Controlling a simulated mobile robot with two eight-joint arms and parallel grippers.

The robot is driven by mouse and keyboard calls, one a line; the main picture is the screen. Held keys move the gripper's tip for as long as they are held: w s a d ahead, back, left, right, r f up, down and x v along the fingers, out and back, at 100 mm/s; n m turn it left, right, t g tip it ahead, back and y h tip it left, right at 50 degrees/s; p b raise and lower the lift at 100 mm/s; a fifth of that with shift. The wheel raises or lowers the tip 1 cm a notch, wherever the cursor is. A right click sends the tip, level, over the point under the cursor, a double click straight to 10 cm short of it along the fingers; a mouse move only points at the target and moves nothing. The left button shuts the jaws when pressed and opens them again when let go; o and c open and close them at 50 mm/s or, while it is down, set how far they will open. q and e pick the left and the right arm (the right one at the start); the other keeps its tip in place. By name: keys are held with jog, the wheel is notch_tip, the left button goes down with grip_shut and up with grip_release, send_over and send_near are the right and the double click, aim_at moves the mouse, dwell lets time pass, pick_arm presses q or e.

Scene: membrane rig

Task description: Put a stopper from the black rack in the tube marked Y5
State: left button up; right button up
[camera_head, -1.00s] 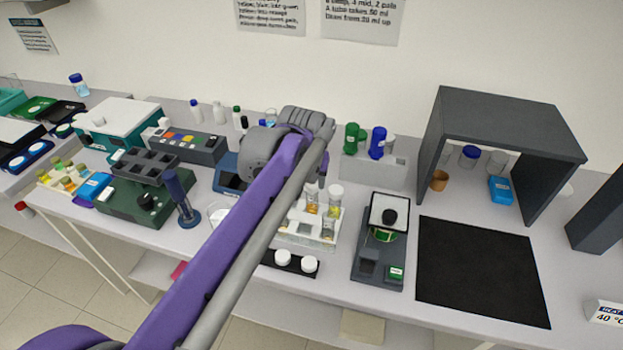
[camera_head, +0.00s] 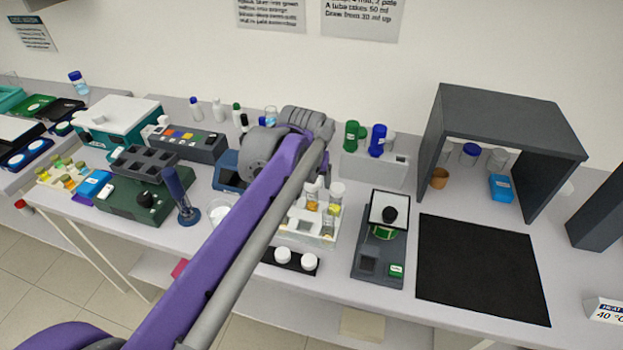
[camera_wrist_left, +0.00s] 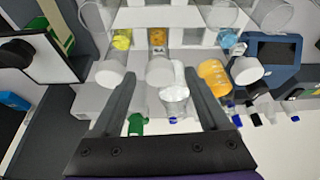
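The black rack (camera_head: 268,257) lies at the table's front edge, partly hidden by my left arm, with two white stoppers (camera_head: 283,255) showing. A clear tube rack (camera_head: 325,242) behind it holds several tubes, some with yellow or orange contents and white tops. It also shows at the top of the left wrist view (camera_wrist_left: 175,17). My left gripper (camera_wrist_left: 160,75) has its fingers apart over this area. A white cap (camera_wrist_left: 159,69) appears between the fingertips, with gaps on both sides. In the head view the gripper is mostly hidden behind its arm. I cannot read the mark Y5. My right gripper is not in view.
A balance-like device (camera_head: 378,262) stands right of the tube rack, beside a black mat (camera_head: 480,270) and a dark open hood (camera_head: 510,120). Green (camera_head: 354,136) and blue (camera_head: 377,140) bottles stand behind. A blue upright tool (camera_head: 178,190) stands left of my arm.

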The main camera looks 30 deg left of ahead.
pick_arm(q)
jog(key=v, duration=1)
jog(key=shift+r+p, duration=0.35)
jog(key=shift+r, duration=0.05)
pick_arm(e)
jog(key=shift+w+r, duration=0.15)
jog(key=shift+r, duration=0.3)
pick_arm(q)
jog(key=shift+s+f, duration=0.1)
jog(key=shift+s, duration=0.05)
